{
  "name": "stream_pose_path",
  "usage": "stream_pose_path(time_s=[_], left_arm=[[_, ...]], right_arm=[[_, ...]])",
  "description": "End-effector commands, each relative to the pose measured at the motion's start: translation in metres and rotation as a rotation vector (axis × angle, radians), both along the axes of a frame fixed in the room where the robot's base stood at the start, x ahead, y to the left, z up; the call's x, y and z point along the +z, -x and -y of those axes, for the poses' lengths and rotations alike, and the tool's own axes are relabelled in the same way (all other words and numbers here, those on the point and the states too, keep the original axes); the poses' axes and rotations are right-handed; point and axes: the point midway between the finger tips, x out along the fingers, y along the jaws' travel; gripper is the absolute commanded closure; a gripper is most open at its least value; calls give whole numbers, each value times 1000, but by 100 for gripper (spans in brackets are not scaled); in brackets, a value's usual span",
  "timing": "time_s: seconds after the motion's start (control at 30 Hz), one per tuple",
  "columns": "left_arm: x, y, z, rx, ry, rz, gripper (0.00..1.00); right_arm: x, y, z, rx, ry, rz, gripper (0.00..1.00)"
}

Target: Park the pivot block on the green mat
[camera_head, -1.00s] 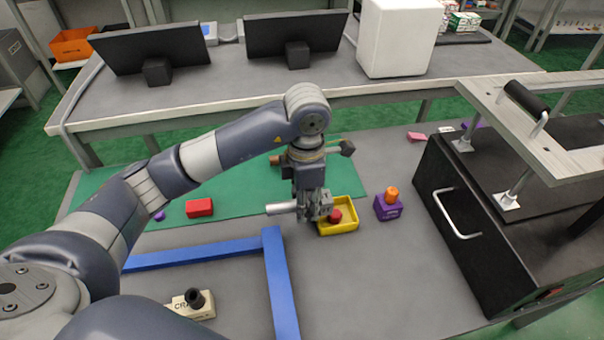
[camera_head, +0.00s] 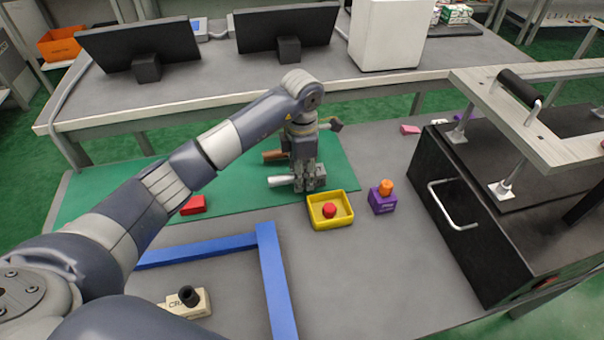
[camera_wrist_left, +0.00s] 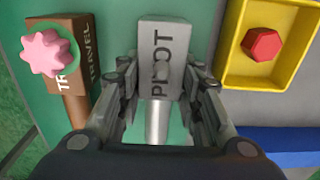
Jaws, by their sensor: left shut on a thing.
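The grey pivot block (camera_wrist_left: 166,45), lettered PIVOT, fills the top middle of the left wrist view, with its silver round handle (camera_wrist_left: 157,122) pointing toward the wrist. My left gripper (camera_head: 308,185) is shut on it, with a finger on each side of the block. In the head view the silver handle (camera_head: 281,181) sticks out to the left of the fingers. The block is over the green mat (camera_head: 235,193), near its front edge. I cannot tell whether it touches the mat. My right gripper is not in view.
A brown TRAVEL block (camera_wrist_left: 75,50) stands close beside the gripper. A yellow tray (camera_head: 330,222) with a red piece is just in front, and a purple block (camera_head: 382,200) right of it. A red block (camera_head: 194,206) lies on the mat's left part. Blue bars (camera_head: 268,265) lie in front.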

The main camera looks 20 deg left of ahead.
Motion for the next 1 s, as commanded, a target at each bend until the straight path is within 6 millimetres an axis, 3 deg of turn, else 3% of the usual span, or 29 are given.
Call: stream_pose_path(time_s=[0.37,0.4,0.47,0.87,1.0], left_arm=[[-2,-1,0,0,0,2,95],[-2,0,0,0,-1,2,60],[-1,0,0,0,-1,2,47],[0,0,0,0,0,1,47],[16,-1,0,-1,0,6,47]], right_arm=[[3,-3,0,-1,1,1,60],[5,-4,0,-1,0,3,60],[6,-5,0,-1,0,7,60],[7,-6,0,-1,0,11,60],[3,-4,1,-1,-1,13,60]])
